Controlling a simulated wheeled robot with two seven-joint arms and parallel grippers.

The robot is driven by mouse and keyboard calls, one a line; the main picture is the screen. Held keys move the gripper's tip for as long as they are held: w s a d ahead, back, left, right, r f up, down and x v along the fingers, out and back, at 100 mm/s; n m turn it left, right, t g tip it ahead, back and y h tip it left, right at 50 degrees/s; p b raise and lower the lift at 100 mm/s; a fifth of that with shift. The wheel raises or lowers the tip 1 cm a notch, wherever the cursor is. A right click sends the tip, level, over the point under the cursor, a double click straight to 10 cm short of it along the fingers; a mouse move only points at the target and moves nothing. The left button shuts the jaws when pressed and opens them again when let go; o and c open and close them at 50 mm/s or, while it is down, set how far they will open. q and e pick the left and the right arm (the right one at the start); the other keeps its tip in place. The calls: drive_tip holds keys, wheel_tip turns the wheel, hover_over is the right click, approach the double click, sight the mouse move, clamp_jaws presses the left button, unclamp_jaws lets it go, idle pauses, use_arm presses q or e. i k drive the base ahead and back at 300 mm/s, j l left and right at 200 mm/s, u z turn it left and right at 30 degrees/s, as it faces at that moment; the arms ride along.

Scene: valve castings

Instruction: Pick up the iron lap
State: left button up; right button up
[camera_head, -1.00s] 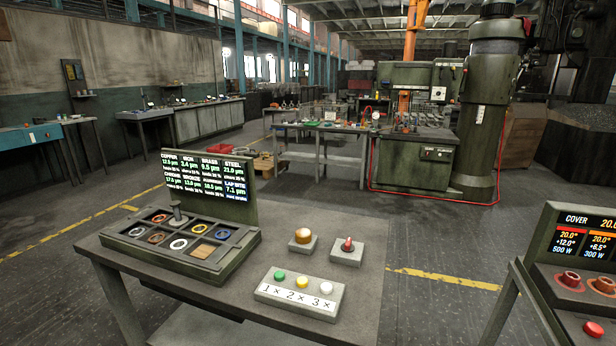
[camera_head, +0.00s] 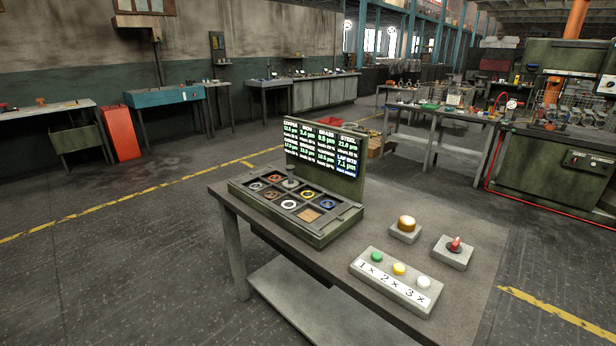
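A grey piece with an upright stem (camera_head: 290,181) stands in the back row of the tray. It may be the iron lap, but I cannot tell for sure. A display board (camera_head: 326,160) behind the tray lists copper, iron, brass, steel and other names with figures. Neither of my grippers is in view.
On the table (camera_head: 468,212), right of the tray, stand a block with green, yellow and white buttons (camera_head: 397,278), an amber button block (camera_head: 405,228) and a red-knobbed block (camera_head: 454,248). Floor at the left is open. Benches and a red panel (camera_head: 121,134) stand farther back.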

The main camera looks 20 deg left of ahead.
sight(291, 184)
drive_tip(key=i+j+z, duration=0.15)
drive_tip(key=j, duration=0.2)
drive_tip(key=i+j+z, duration=0.1)
drive_tip(key=j, duration=0.2)
drive_tip(key=i+j+z, duration=0.15)
drive_tip(key=j, duration=0.2)
drive_tip(key=j+z, duration=0.15)
drive_tip(key=j, duration=0.2)
